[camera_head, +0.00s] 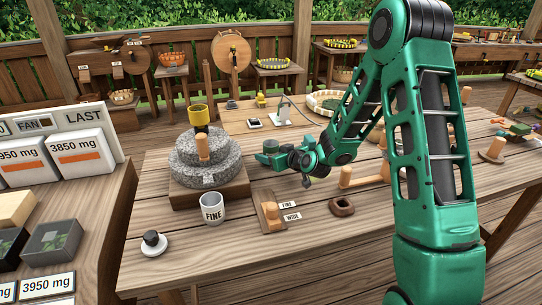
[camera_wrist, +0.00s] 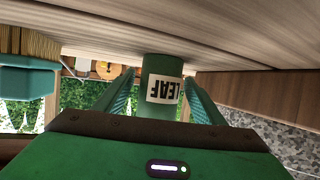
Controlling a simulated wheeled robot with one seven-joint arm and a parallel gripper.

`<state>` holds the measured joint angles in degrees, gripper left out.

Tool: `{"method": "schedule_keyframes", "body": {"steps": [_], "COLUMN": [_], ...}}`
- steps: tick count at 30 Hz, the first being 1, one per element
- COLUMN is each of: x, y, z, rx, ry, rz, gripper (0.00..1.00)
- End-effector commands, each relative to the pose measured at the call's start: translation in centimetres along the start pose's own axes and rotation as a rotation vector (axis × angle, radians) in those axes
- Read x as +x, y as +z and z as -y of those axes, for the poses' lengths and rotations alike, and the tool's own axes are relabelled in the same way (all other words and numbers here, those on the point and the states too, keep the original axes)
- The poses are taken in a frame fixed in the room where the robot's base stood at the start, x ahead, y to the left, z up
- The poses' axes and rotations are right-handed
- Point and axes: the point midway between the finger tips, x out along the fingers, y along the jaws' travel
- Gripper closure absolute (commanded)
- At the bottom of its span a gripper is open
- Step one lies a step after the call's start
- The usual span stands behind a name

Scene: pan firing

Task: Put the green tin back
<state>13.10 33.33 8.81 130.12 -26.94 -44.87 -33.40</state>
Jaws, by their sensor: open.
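The green tin (camera_wrist: 163,66), with a white LEAF label, is between the two fingers of my gripper (camera_wrist: 160,82) in the wrist view. That view is upside down, and the tin's base appears to meet the wooden surface along the top. The fingers are open, one on each side of the tin. I cannot tell whether either finger touches it. In the head view my gripper (camera_head: 272,155) is low over the table, just right of the stone mill, and the tin is hard to tell apart from the green gripper there.
A wooden piece labelled FINE and WIDE (camera_head: 270,212) and a small brown ring (camera_head: 342,206) lie nearer. A round tray (camera_head: 328,102) is behind. The table's front is mostly clear.

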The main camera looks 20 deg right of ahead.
Motion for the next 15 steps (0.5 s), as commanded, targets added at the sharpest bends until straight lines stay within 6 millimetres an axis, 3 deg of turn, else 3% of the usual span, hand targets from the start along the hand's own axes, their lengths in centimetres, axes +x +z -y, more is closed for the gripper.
{"method": "schedule_keyframes", "body": {"steps": [7,15], "x": [-1.9,-7.2], "y": [0.0,0.0], "z": [-0.1,-0.1], "rx": [0.0,0.001], "ry": [0.002,0.003], "rz": [0.0,0.0], "gripper": [0.37,0.37]}}
